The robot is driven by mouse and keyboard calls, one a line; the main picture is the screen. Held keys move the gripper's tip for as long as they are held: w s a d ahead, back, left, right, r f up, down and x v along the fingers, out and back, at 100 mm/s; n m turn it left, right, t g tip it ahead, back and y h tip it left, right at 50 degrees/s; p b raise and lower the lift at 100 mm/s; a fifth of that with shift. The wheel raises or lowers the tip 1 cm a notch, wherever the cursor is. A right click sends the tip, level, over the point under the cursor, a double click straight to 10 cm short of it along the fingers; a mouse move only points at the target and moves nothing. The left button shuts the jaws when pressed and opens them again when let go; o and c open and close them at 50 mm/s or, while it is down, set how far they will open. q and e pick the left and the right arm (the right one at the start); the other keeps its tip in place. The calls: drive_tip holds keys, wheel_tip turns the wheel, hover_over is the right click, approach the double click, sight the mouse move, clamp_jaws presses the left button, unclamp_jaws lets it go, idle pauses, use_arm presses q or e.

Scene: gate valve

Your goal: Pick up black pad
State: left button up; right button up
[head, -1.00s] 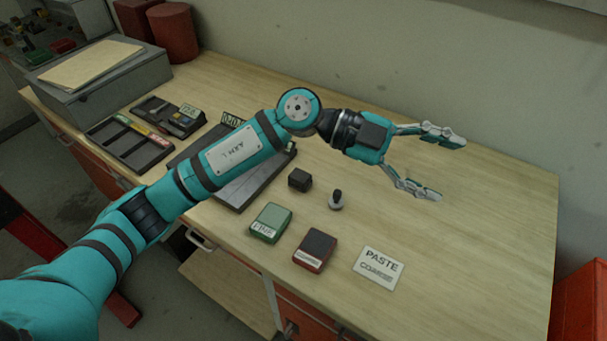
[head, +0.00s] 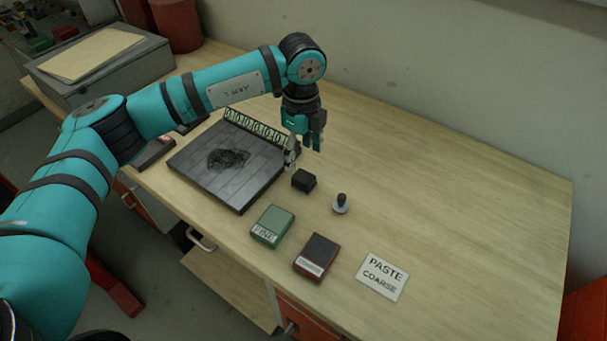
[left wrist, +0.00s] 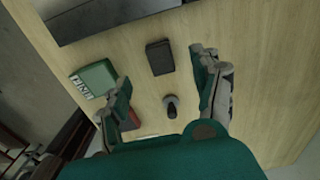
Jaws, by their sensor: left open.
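The black pad (head: 304,181) is a small dark block on the wooden bench, right of the dark slatted plate. In the left wrist view the black pad (left wrist: 160,57) lies between the two fingertips in the picture, below the gripper. My left gripper (head: 303,155) points down above and just behind the pad, open and empty; its spread fingers also show in the left wrist view (left wrist: 164,72). The height gap to the pad is hard to judge. My right gripper is not in view.
A dark plate (head: 200,180) with a numbered strip lies left of the pad. A grey knob (head: 341,204), a green FINE box (head: 272,226), a red box with a dark top (head: 316,257) and a PASTE COARSE card (head: 383,277) are nearby. The bench's right side is clear.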

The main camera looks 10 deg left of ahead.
sight(304, 176)
use_arm(q)
wheel_tip(304, 176, down, 3)
drive_tip(key=shift+r+p, duration=0.1)
drive_tip(key=shift+p, duration=0.2)
drive_tip(key=f+p, duration=0.1)
drive_tip(key=f, duration=0.1)
drive_tip(key=f+p, duration=0.1)
drive_tip(key=f, duration=0.1)
drive_tip(key=shift+s+d+p, duration=0.15)
drive_tip(key=shift+d+p, duration=0.15)
drive_tip(key=shift+p, duration=0.05)
drive_tip(key=shift+f, duration=0.7)
drive_tip(key=c, duration=1.2)
